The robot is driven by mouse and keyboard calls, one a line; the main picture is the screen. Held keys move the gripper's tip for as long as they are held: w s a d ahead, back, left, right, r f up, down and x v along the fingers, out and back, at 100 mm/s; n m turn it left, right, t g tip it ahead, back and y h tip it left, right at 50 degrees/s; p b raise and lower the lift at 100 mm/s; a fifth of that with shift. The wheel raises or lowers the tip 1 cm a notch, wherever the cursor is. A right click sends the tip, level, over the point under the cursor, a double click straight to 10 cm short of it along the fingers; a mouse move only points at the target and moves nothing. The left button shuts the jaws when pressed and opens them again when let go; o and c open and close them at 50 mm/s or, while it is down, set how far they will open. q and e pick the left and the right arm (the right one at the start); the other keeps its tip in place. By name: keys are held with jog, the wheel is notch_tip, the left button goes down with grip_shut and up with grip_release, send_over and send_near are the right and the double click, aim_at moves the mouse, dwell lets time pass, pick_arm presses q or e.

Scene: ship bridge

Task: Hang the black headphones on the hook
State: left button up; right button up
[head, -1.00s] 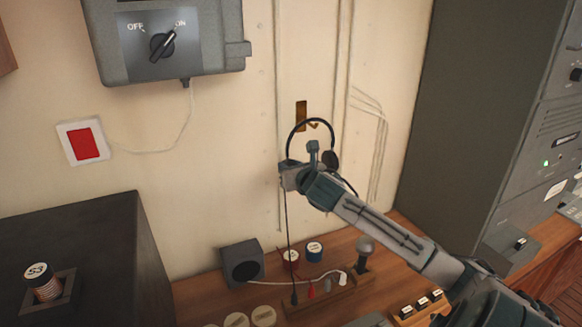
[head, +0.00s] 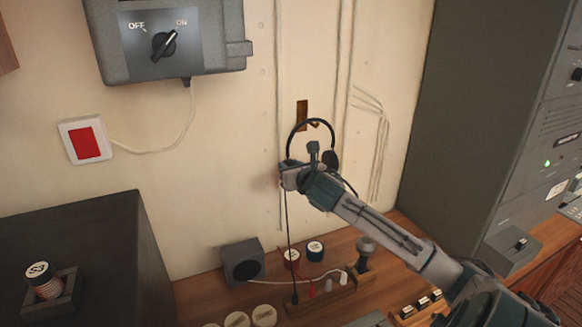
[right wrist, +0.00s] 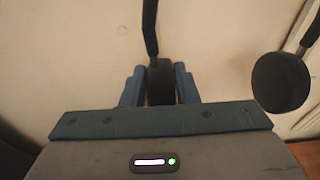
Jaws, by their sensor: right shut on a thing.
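The black headphones (head: 311,121) are held up in front of the wall, with the headband arched at the top. The brass hook (head: 302,112) is on the wall behind the headband, and its tip (head: 314,124) shows just below the top of the arch. I cannot tell whether the band touches it. My right gripper (head: 286,172) is shut on one earcup; the right wrist view shows that earcup (right wrist: 160,82) between the blue fingers. The other earcup (right wrist: 281,82) hangs free at the right. A cord runs down from the held side. My left gripper is not in view.
Below is a wooden desk (head: 205,295) with a small speaker box (head: 242,263), spools, plugs in a wooden rack and a microphone-like knob (head: 365,252). A grey switch box (head: 170,45) and a red wall button (head: 84,143) are at left. A tall grey cabinet (head: 450,120) stands at right.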

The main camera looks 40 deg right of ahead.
dwell(0.3)
jog(key=o, duration=0.9)
jog(key=shift+f+v, duration=0.3)
jog(key=shift+v, duration=1.2)
jog(key=shift+f+v, duration=0.3)
jog(key=shift+v, duration=1.15)
jog(key=shift+f+v, duration=0.25)
jog(key=shift+v, duration=1.25)
jog(key=shift+s, duration=0.15)
